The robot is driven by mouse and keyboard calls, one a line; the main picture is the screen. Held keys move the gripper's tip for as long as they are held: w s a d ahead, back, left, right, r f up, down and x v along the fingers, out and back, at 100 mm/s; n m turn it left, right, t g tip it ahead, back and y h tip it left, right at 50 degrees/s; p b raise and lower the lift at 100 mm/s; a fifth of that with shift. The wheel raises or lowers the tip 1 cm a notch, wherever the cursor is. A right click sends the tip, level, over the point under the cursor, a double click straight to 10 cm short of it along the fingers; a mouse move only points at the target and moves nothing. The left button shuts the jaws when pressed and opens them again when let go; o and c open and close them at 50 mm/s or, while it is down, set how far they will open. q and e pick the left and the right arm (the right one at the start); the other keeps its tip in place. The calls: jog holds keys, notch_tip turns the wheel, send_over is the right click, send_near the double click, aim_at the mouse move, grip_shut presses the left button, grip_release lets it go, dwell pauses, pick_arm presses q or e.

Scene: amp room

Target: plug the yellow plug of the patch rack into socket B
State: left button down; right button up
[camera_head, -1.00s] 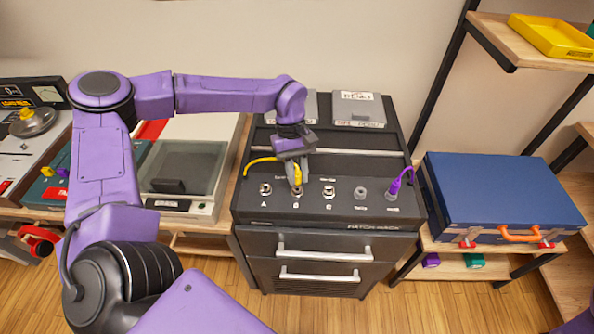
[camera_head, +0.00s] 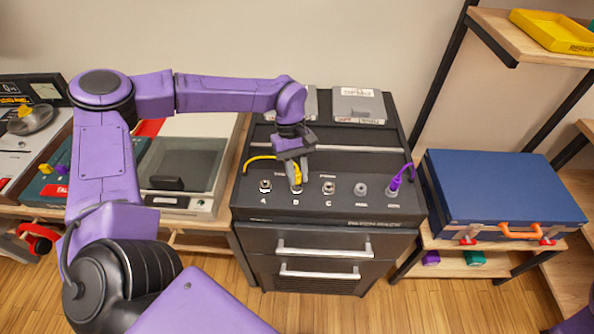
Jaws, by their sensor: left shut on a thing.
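The black patch rack (camera_head: 270,212) stands in the middle, with a row of sockets on its sloping top. My left gripper (camera_head: 295,182) is shut on the yellow plug (camera_head: 298,172), right over socket B (camera_head: 296,190). The plug's yellow cable runs off to the left. The gripper hides the plug's tip, so I cannot tell how deep it sits in the socket. Socket A (camera_head: 265,187) and socket C (camera_head: 328,188) are empty. A purple plug (camera_head: 395,183) is in the rightmost socket. My right gripper is not in view.
A blue case (camera_head: 500,195) with an orange handle lies on the shelf to the right. A turntable-like device (camera_head: 183,170) stands left of the rack. Two drawers with silver handles (camera_head: 325,249) are on the rack's front. A yellow tray (camera_head: 553,32) is on the upper right shelf.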

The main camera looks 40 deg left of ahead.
pick_arm(q)
jog(key=shift+f, duration=0.4)
jog(key=c, duration=0.9)
grip_release()
jog(key=b+v, duration=0.2)
jog(key=v, duration=0.8)
jog(key=shift+a+r, duration=0.1)
jog(key=shift+r, duration=0.2)
